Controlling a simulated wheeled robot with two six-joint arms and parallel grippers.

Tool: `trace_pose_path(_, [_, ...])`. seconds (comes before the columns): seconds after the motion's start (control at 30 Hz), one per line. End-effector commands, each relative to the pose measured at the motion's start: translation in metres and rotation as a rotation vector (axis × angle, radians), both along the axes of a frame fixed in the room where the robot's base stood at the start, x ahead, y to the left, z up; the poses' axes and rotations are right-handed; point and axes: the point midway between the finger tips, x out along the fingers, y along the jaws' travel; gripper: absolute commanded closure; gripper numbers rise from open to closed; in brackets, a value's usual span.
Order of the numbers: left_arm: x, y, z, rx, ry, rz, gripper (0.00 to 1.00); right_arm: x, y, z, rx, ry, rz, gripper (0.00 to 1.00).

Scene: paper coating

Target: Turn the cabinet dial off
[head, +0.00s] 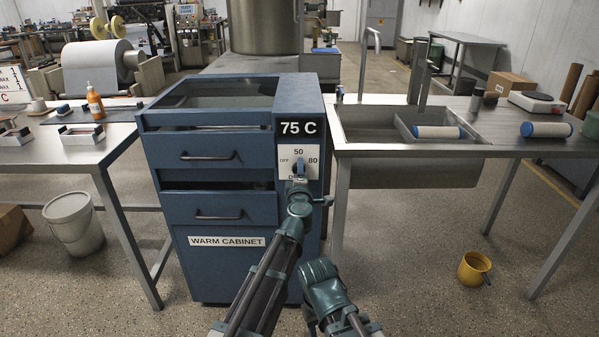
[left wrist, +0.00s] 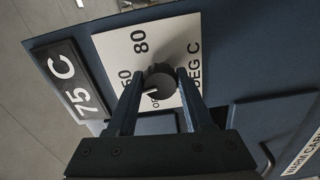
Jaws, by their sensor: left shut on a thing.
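The dial (left wrist: 159,78) is a dark round knob on a white plate (head: 287,155) marked OFF, 50, 80 and DEG C. The plate is on the front of the blue warm cabinet (head: 161,151), below a sign reading 75 C (head: 298,128). In the left wrist view the fingers of my left gripper (left wrist: 160,84) are on both sides of the knob, shut on it. The gripper hides much of the dial in the head view. A pale mark shows at the knob's lower left, near OFF; its exact direction is unclear. My right gripper is not visible.
Two drawers with dark handles (head: 208,156) are left of the dial. A steel sink table (head: 380,151) stands close on the right, and a steel worktable (head: 62,156) on the left. A grey bucket (head: 73,222) and a yellow pot (head: 472,268) are on the floor.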

Motion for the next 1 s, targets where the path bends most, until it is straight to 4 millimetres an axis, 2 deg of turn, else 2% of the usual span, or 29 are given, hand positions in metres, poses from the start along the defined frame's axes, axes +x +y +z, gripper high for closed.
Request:
trace_pose_path(0.7, [-0.0007,0.0011,0.0011,-0.678,0.000,0.001,1.00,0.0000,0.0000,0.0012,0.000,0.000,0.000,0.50])
trace_pose_path(1.0, [-0.0009,0.0015,0.0013,-0.907,0.000,0.001,1.00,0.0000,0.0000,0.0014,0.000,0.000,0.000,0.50])
